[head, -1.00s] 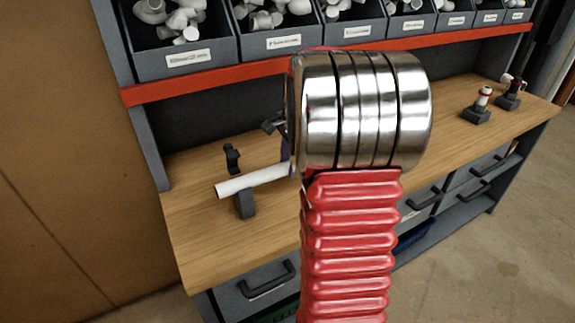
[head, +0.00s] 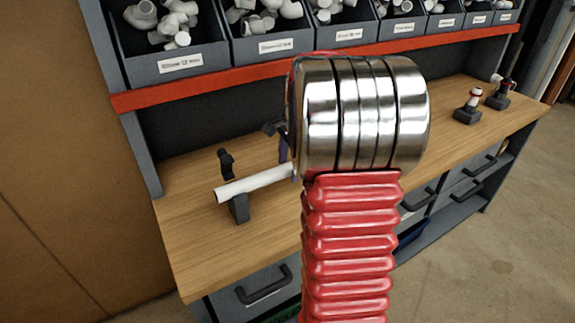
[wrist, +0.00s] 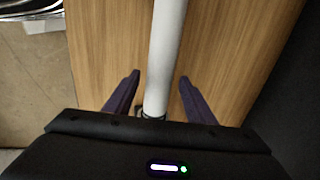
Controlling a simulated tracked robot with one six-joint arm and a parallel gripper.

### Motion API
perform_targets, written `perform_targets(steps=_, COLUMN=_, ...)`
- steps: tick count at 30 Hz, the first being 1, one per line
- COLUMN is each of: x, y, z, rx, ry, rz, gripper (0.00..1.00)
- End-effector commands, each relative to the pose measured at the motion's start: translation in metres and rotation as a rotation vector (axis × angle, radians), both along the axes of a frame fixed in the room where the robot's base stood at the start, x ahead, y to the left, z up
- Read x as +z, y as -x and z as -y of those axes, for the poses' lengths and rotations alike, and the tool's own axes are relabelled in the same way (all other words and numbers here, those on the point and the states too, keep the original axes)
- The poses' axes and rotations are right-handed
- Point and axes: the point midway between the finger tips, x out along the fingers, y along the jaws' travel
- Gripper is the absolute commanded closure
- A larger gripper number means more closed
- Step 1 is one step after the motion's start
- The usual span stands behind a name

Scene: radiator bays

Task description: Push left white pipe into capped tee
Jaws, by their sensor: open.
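The left white pipe (head: 255,183) lies across a dark support block (head: 238,208) at the left of the bench. Its right end goes out of sight behind my wrist in the head view. In the wrist view the pipe (wrist: 168,50) runs down between the two purple fingers of my gripper (wrist: 160,77), with a visible gap on each side. A dark ring (wrist: 152,115) shows at the pipe's lower end, close to my gripper's palm. My gripper is open. I cannot make out the capped tee; my wrist hides part of the bench.
Two small stands with fittings, one nearer (head: 468,112) and one farther (head: 500,97), are at the bench's right end. Grey bins of white fittings (head: 170,65) sit above a red rail (head: 210,92). The bench front left is clear.

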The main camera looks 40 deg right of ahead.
Motion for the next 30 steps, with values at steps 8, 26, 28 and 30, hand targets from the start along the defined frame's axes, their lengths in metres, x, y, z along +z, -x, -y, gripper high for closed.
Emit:
perform_targets(steps=8, x=0.009, y=0.002, z=-0.001, rx=0.0, ry=-0.001, rz=0.0, gripper=0.5)
perform_targets(steps=26, x=0.104, y=0.019, z=-0.005, rx=0.001, ry=0.002, rz=0.002, gripper=0.5)
perform_targets(steps=28, x=0.115, y=0.021, z=-0.005, rx=0.001, ry=0.003, rz=0.002, gripper=0.5)
perform_targets(steps=30, x=0.123, y=0.023, z=-0.006, rx=0.001, ry=0.001, rz=0.001, gripper=0.5)
